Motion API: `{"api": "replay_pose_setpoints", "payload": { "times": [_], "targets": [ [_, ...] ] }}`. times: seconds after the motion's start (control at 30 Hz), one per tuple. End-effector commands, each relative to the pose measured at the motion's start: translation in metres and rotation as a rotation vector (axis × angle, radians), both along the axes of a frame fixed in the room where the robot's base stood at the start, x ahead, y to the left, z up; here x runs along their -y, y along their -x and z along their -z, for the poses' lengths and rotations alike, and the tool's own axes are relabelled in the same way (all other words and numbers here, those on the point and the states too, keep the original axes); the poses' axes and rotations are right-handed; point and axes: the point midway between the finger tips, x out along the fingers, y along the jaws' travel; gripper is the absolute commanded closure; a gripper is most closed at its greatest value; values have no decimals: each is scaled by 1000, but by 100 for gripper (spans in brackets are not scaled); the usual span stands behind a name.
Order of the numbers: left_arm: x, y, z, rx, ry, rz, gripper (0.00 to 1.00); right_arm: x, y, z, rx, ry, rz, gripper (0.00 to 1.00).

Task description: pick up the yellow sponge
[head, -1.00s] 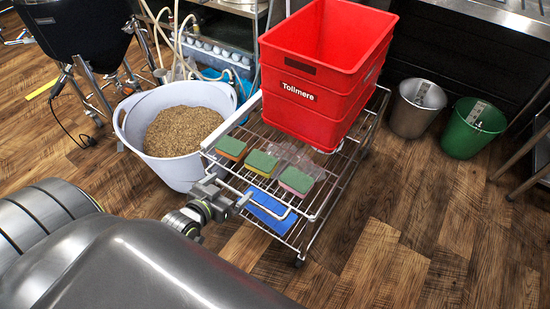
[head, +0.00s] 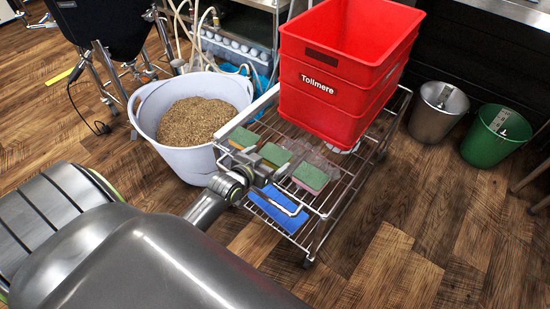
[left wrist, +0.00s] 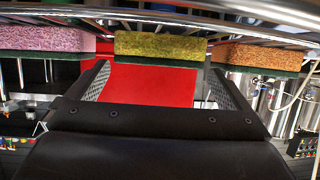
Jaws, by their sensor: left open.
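The yellow sponge (head: 273,154), with a green top, lies on the upper wire shelf of the cart between an orange one (head: 242,137) and a pink one (head: 311,177). My left gripper (head: 266,172) is at the shelf's near edge, just in front of the yellow sponge, and partly covers it. In the left wrist view, which looks upside down, the yellow sponge (left wrist: 160,46) is central, beyond the open, empty jaws (left wrist: 157,75). The pink sponge (left wrist: 45,38) is at left and the orange sponge (left wrist: 255,56) at right. My right gripper is out of view.
A red crate (head: 340,100) stands on the cart behind the sponges. A blue item (head: 278,208) lies on the lower shelf. A white tub of grain (head: 165,155) stands left of the cart. Two buckets, grey (head: 437,112) and green (head: 496,137), stand right on the floor.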

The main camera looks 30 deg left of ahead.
Motion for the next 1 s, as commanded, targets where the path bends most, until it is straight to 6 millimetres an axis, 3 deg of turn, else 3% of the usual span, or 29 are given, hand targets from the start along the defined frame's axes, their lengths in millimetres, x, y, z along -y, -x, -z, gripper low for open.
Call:
{"api": "replay_pose_setpoints", "payload": {
  "times": [0.3, 0.57, 0.83, 1.0],
  "targets": [
    [2, -39, 20, 1, 0, 0, 0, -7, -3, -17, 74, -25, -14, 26],
    [2, -42, 20, 1, 0, 0, 0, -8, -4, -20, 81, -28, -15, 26],
    [2, -41, 20, 1, 0, 0, 33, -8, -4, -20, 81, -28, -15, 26],
    [2, -41, 20, 1, 0, 0, 35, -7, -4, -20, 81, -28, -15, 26]
  ]
}}
